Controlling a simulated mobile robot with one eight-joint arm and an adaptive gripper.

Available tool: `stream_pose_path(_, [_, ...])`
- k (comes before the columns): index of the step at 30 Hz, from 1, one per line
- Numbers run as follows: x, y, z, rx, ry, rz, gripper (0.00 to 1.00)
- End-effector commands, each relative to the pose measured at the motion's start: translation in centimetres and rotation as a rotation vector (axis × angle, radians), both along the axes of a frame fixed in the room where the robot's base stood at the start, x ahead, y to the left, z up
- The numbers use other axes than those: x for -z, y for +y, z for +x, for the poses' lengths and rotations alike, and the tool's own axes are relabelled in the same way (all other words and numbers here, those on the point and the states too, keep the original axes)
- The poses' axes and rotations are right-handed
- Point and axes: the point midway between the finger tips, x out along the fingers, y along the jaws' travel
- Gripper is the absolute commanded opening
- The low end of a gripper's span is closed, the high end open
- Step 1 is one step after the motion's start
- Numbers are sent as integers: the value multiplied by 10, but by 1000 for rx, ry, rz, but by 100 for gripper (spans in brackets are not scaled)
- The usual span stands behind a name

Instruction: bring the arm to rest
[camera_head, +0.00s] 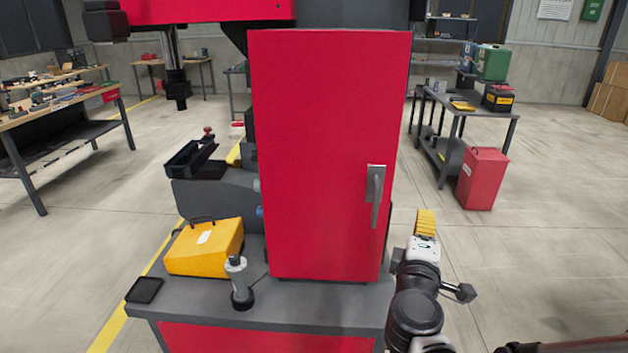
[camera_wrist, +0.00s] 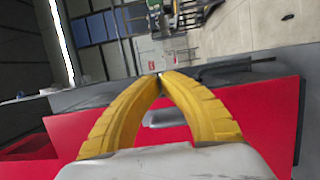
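My gripper (camera_head: 425,223) is at the end of my arm, just right of the tall red cabinet (camera_head: 315,150) in the head view. Its yellow fingers point up and away from me. Past the fingers lie red panels (camera_wrist: 262,110) and a grey part. I cannot tell whether the gripper touches them.
The cabinet door has a grey handle (camera_head: 375,195) near its right edge. A yellow case (camera_head: 205,247), a grey cylinder (camera_head: 238,275) and a black tablet (camera_head: 144,290) are on the bench at left. A red bin (camera_head: 482,180) stands on the right. Open floor lies right of my arm.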

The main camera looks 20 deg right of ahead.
Motion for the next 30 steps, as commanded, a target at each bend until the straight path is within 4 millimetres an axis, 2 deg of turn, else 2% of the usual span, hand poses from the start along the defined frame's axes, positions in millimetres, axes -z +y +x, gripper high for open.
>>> stream_pose_path(3, [-1,-6,-14,3,0,0,0])
stream_pose_path(8, [3,-7,-19,11,-19,74,0])
stream_pose_path(11, [14,-1,-18,35,-54,253,0])
stream_pose_path(13, [27,10,-18,61,-72,438,0])
stream_pose_path(17, [58,54,-25,115,-53,830,0])
stream_pose_path(21, [80,123,-43,158,37,1202,0])
stream_pose_path(24, [83,168,-58,176,109,1392,0])
stream_pose_path(27, [82,198,-70,184,162,1508,0])
stream_pose_path(30, [81,210,-75,188,185,1555,0])
